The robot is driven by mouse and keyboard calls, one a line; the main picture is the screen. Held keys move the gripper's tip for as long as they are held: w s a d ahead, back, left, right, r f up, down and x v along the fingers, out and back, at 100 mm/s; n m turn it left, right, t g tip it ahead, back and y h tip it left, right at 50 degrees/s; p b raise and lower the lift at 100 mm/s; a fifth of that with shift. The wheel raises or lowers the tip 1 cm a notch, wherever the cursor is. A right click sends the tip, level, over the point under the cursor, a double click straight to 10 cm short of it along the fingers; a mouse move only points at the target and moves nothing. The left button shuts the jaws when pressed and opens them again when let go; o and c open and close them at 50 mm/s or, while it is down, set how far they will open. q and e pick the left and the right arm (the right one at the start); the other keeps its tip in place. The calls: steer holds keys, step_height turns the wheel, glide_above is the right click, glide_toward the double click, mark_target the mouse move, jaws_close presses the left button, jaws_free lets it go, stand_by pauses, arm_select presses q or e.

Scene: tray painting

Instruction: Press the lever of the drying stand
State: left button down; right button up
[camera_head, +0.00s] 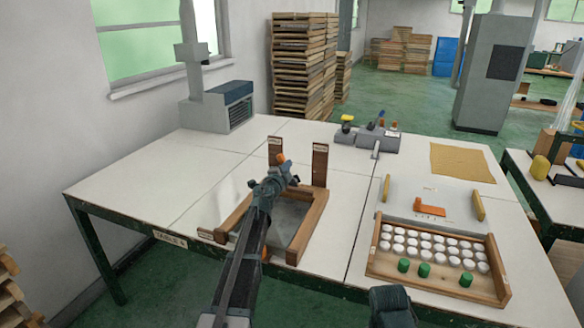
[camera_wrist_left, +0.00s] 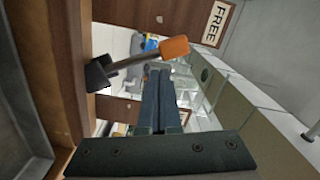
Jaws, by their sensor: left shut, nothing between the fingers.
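The drying stand (camera_head: 313,225) is a wooden frame with two upright posts, standing on the table. Its lever has an orange tip, which shows just beyond my left gripper in the head view (camera_head: 281,158). In the left wrist view the lever (camera_wrist_left: 174,47) is a grey rod with an orange end, jutting from a dark mount on the wood. My left gripper (camera_head: 290,172) is over the stand; in the wrist view its fingers (camera_wrist_left: 158,70) are together and empty, close to the lever. I cannot tell whether they touch it.
A wooden tray of white cups and green pegs (camera_head: 378,262) is at the right front. A grey device (camera_head: 376,136) and a tan sheet (camera_head: 462,163) lie behind. A FREE label (camera_wrist_left: 216,22) is on the wood.

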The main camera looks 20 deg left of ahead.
arm_select(q)
steer(key=shift+a+f, duration=0.1)
steer(key=shift+a, duration=0.3)
arm_select(e)
steer(key=shift+f, duration=0.1)
arm_select(q)
steer(key=shift+a, duration=0.2)
stand_by(0.3)
